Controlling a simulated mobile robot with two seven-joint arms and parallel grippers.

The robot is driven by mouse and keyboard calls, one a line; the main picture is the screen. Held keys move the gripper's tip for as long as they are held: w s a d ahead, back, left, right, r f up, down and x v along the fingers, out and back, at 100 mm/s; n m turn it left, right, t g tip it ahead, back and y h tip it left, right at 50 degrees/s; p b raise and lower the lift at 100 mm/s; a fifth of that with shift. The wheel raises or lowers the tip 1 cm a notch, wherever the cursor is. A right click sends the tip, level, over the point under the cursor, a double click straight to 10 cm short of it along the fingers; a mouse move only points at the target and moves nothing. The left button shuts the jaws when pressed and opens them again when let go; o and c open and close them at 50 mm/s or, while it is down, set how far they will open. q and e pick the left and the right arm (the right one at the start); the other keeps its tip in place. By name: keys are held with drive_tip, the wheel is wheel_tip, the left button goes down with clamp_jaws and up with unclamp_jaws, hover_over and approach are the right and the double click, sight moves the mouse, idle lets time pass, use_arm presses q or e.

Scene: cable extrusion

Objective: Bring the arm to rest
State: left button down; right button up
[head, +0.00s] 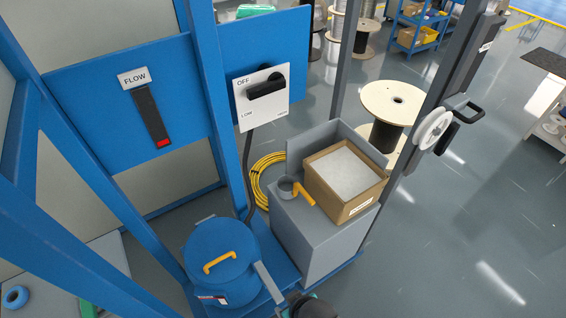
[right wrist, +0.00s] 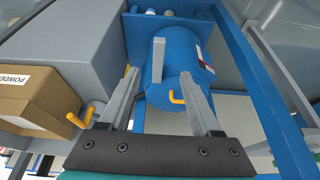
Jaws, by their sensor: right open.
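My right gripper (right wrist: 160,78) is open and empty in the right wrist view, its two grey fingers spread. The blue drum (right wrist: 176,62) with a yellow handle (right wrist: 177,98) shows beyond and between the fingers. In the head view, part of my right gripper (head: 268,284) comes in at the bottom edge, beside the blue drum (head: 222,262); I cannot tell if it touches. The rest of that arm is mostly cut off. My left gripper is not in view.
A grey hopper box (head: 308,236) with an open lid stands right of the drum, with a cardboard box (head: 358,206) on it. A blue frame post (head: 222,110) rises behind the drum. A switch panel (head: 256,110) and a FLOW gauge (head: 150,117) hang above. Floor at right is open.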

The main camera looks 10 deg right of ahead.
drive_tip(key=s+d+f+m+g+h+b, duration=0.1)
drive_tip(key=s+d+f+b, duration=0.5)
drive_tip(key=s+f, duration=0.4)
drive_tip(key=s+d+f+m+g+h+b, duration=0.1)
drive_tip(key=s+d+f+g+b, duration=0.1)
drive_tip(key=s+d+f+b, duration=0.4)
drive_tip(key=s+d+f, duration=0.1)
drive_tip(key=s+f, duration=0.1)
drive_tip(key=f, duration=0.3)
drive_tip(key=s+d+f, duration=0.1)
drive_tip(key=s+f, duration=0.2)
drive_tip(key=f, duration=0.2)
drive_tip(key=shift+d+f+m, duration=0.25)
drive_tip(key=shift+f+m, duration=0.05)
drive_tip(key=shift+m, duration=0.1)
